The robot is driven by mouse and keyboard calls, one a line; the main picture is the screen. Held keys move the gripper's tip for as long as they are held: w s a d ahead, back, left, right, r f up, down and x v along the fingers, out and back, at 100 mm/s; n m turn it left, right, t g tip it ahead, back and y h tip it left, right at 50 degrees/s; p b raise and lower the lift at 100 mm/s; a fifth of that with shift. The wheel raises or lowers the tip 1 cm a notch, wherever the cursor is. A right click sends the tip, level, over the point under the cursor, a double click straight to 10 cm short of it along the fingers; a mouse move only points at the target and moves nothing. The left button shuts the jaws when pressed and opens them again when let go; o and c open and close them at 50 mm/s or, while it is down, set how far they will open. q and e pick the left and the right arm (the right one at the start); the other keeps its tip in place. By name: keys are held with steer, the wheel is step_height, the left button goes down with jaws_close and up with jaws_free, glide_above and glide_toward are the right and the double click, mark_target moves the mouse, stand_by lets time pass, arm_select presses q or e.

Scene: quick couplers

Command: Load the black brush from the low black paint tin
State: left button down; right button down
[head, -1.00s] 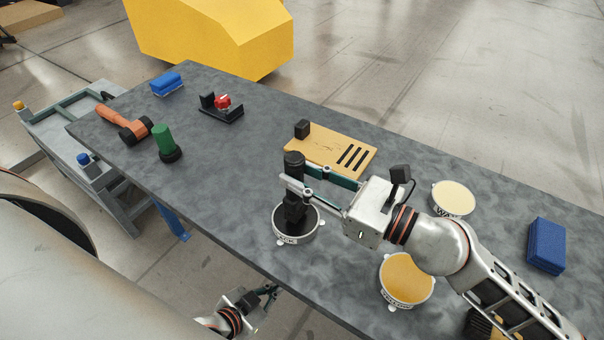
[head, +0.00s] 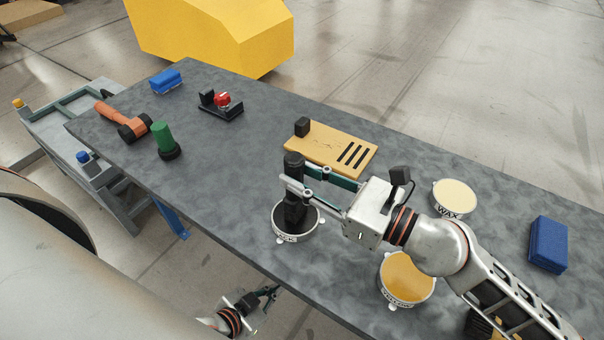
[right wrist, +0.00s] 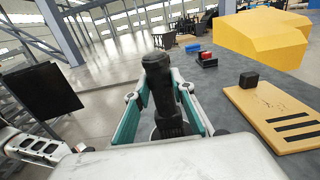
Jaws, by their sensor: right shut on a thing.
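The black brush (head: 294,192) stands upright in my right gripper (head: 305,181), which is shut on its handle. Its lower end is over or inside the low black paint tin (head: 312,233); whether the bristles touch the paint is hidden. The right wrist view shows the brush (right wrist: 160,85) between the two teal fingers of the right gripper (right wrist: 160,105), with the tin mostly hidden behind it. My left gripper (head: 266,296) is low at the bottom of the head view, off the table's near edge; its fingers look apart and empty.
A yellow tin (head: 407,279) and a wax tin (head: 454,198) stand on the right. A slotted wooden board (head: 331,148) lies behind the brush. A blue block (head: 547,244) is at far right. A green-handled brush (head: 165,140), orange tool (head: 124,121) and red-topped fixture (head: 221,102) are at left.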

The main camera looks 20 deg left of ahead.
mark_target(302, 165)
steer(key=shift+s+f, duration=0.1)
steer(key=shift+f, duration=0.4)
stand_by(0.9)
steer(key=shift+r, duration=0.1)
